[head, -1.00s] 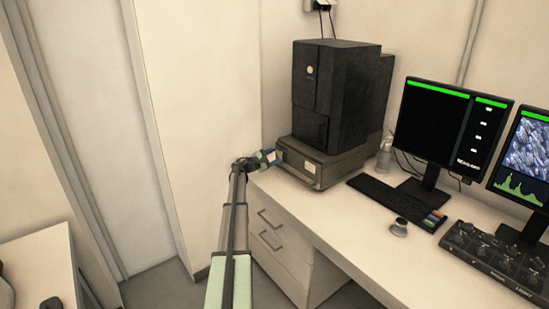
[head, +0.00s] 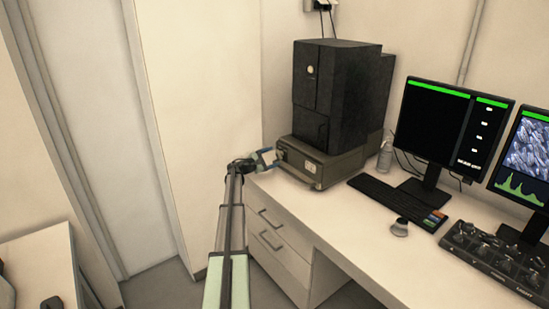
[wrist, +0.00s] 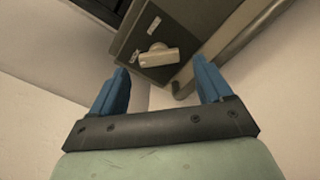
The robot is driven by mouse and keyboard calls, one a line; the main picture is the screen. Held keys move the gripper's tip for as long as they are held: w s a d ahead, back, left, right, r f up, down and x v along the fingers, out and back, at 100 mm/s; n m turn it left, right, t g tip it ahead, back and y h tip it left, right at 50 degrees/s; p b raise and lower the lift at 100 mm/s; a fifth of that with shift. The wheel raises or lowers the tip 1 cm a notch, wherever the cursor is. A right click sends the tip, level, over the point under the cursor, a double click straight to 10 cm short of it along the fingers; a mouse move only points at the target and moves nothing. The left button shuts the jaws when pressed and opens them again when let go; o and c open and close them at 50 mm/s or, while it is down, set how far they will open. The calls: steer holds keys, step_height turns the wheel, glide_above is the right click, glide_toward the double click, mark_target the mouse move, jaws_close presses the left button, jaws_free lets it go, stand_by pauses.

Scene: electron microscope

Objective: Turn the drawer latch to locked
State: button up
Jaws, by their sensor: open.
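The drawer latch (wrist: 157,55) is a pale knob with a short bar on the dark front panel of the drawer unit (head: 308,162). In the wrist view the bar lies nearly level. Two small white marks sit on the panel, one above the bar and one at its left. My gripper (wrist: 163,84) is open, its two blue fingers apart and empty. The latch appears between and beyond the fingertips, with no contact visible.
The tall black microscope housing (head: 335,95) stands on the unit. The white desk (head: 340,215) holds a keyboard (head: 385,198) and monitors. A wall (head: 210,120) is at the left.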

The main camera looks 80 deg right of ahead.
steer(key=v, duration=1.1)
steer(key=shift+w+a, duration=0.15)
